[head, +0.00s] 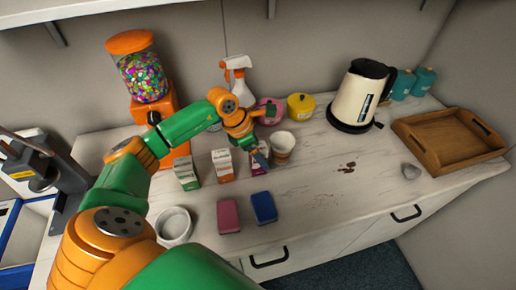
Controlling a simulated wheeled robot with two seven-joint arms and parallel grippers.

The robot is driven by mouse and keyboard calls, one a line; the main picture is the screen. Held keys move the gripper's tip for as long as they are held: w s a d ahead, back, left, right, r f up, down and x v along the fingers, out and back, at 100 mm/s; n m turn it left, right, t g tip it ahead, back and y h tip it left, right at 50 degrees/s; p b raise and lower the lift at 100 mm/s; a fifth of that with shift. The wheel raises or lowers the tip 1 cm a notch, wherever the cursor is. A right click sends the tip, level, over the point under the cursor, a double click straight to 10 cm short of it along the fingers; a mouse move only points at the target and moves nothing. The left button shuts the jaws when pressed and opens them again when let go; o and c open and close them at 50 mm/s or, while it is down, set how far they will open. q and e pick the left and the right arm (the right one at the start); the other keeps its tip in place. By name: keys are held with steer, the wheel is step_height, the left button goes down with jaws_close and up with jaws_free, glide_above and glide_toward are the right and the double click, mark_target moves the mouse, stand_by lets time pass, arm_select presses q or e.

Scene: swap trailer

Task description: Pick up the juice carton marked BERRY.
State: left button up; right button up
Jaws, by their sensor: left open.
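Three small cartons stand in a row on the white counter: one with green (186,174), one with orange (222,166), and one with dark pink or red (258,168) at the right. Their lettering is too small to read, so I cannot tell from the print which says BERRY. My left gripper (262,156) is open, just at the right-hand carton and partly covering it. I cannot tell whether it touches that carton. My right gripper is out of view.
A cup (282,146) stands close right of the gripper. Pink (228,216) and blue (263,208) blocks and a white bowl (174,226) lie nearer. Behind are a candy dispenser (140,68), spray bottle (238,78) and yellow pot (301,106). A kettle (358,92) and wooden tray (448,140) stand right.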

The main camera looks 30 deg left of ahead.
arm_select(q)
steer(key=shift+w+d+f, duration=0.3)
steer(key=shift+f, duration=0.15)
steer(key=shift+s, duration=0.15)
steer(key=c, duration=1)
jaws_close()
